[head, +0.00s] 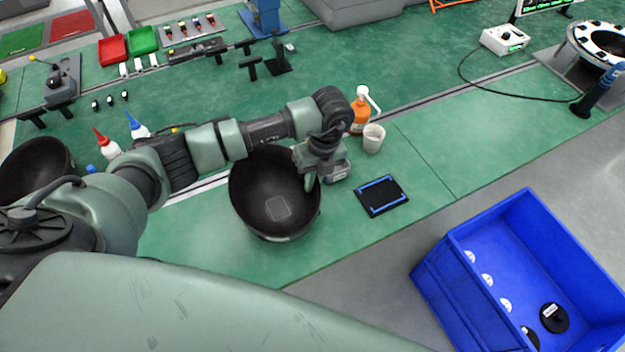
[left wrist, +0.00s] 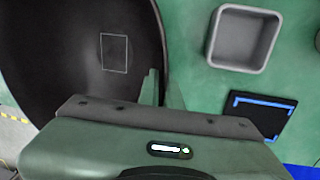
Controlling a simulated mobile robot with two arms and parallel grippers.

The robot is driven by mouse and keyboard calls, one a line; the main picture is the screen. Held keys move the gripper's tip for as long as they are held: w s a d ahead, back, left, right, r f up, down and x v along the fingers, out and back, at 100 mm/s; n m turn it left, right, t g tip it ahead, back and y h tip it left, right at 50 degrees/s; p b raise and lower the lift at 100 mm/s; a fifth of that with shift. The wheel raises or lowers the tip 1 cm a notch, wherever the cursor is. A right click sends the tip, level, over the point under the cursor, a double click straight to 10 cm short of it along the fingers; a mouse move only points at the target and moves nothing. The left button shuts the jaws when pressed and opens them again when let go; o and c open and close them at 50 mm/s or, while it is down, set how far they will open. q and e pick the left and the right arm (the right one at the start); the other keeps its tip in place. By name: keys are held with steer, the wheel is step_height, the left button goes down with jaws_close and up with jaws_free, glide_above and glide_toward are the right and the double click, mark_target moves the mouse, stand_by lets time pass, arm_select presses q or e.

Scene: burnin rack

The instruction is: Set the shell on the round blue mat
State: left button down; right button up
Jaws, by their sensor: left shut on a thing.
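The shell (head: 255,185) is a large, dark, bowl-like piece with a pale rectangle marked inside. It is open side up on or just above the green bench; I cannot tell whether it touches. My left gripper (head: 311,183) is shut on its right rim. In the left wrist view the shell (left wrist: 62,65) fills the upper left, with the gripper's fingers (left wrist: 160,90) at its wall. A second dark bowl (head: 30,168) is at the far left, partly hidden by my arm. I see no round blue mat in either view. My right gripper is not in view.
A grey square tray (left wrist: 212,55) is just right of the gripper. A black pad with blue edge marks (head: 382,197) lies nearby. A blue crate (head: 440,275) is at lower right.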

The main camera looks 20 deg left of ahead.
arm_select(q)
steer(key=shift+f, duration=0.2)
steer(key=c, duration=1.6)
jaws_free()
steer(key=shift+r, duration=0.1)
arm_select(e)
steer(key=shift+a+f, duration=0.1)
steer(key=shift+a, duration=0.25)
arm_select(q)
steer(key=shift+r, duration=0.25)
steer(key=shift+w+d+r, duration=0.1)
steer(key=shift+r, duration=0.25)
step_height(320, 180, up, 11)
steer(key=w+d+b, duration=0.1)
steer(key=b, duration=0.2)
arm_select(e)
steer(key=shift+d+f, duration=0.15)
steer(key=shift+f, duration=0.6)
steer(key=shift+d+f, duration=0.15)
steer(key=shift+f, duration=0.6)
arm_select(q)
steer(key=shift+w+d+f, duration=0.1)
steer(key=shift+d, duration=0.05)
